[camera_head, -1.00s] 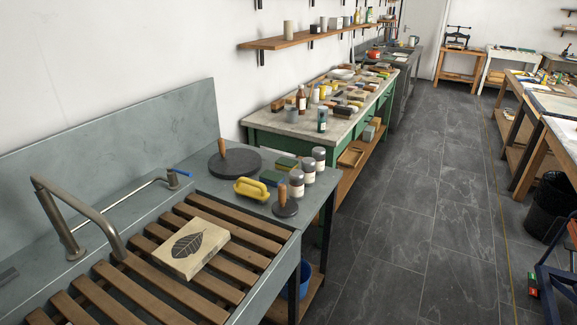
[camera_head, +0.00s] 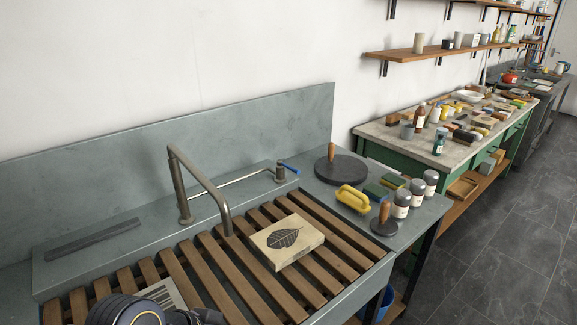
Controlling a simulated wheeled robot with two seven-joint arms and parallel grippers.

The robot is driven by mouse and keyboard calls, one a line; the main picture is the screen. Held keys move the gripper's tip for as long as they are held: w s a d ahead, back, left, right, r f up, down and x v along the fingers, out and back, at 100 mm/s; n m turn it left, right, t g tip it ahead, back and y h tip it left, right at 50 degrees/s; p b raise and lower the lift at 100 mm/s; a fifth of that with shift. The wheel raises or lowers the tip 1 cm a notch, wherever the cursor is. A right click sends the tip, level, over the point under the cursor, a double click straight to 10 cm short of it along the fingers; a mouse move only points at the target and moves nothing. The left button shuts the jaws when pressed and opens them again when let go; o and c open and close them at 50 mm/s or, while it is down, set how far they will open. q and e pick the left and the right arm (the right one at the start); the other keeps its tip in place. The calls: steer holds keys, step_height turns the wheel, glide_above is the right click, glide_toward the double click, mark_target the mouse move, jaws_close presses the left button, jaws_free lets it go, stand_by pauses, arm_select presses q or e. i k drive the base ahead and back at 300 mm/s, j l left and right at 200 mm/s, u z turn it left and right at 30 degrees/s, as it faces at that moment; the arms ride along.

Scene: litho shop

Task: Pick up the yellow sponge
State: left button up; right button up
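A bright yellow block-like thing (camera_head: 353,199) with a raised handle-like top lies on the grey sink counter, right of the wooden slats; I cannot tell for sure whether it is a sponge. Just right of it lie two small flat pads, one with a dark top and yellowish side (camera_head: 376,192) and one with a green top (camera_head: 393,181). They look like scouring sponges. No gripper shows. Only a dark round part of my own arm is in view at the bottom left, well away from these things.
A leaf-printed block (camera_head: 287,241) lies on the wooden slat rack (camera_head: 235,262). A bent metal tap (camera_head: 190,185) stands behind it. Around the yellow thing are a dark disc with a wooden knob (camera_head: 341,169), a smaller knobbed disc (camera_head: 384,222) and several grey-lidded jars (camera_head: 402,203).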

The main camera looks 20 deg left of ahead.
mark_target(392, 182)
steer(key=k+u, duration=0.25)
steer(key=k, duration=0.15)
steer(key=k+j+u, duration=0.25)
steer(key=k, duration=0.2)
steer(key=k+j+u, duration=0.25)
steer(key=k, duration=0.15)
steer(key=i+l+u, duration=0.15)
steer(key=l, duration=0.2)
steer(key=i+l+u, duration=0.35)
steer(key=l, duration=0.35)
steer(key=i+l+u, duration=0.2)
steer(key=l, duration=0.2)
steer(key=i+l, duration=0.25)
steer(key=l, duration=0.45)
steer(key=i+l, duration=0.2)
steer(key=l, duration=0.5)
steer(key=i+l, duration=0.25)
steer(key=l, duration=0.45)
steer(key=i+l, duration=0.2)
steer(key=l, duration=0.5)
steer(key=i+l, duration=0.25)
steer(key=l, duration=0.45)
steer(key=i+l, duration=0.2)
steer(key=l, duration=0.5)
steer(key=i+l, duration=0.25)
steer(key=l, duration=0.45)
steer(key=i+l, duration=0.2)
steer(key=l, duration=0.5)
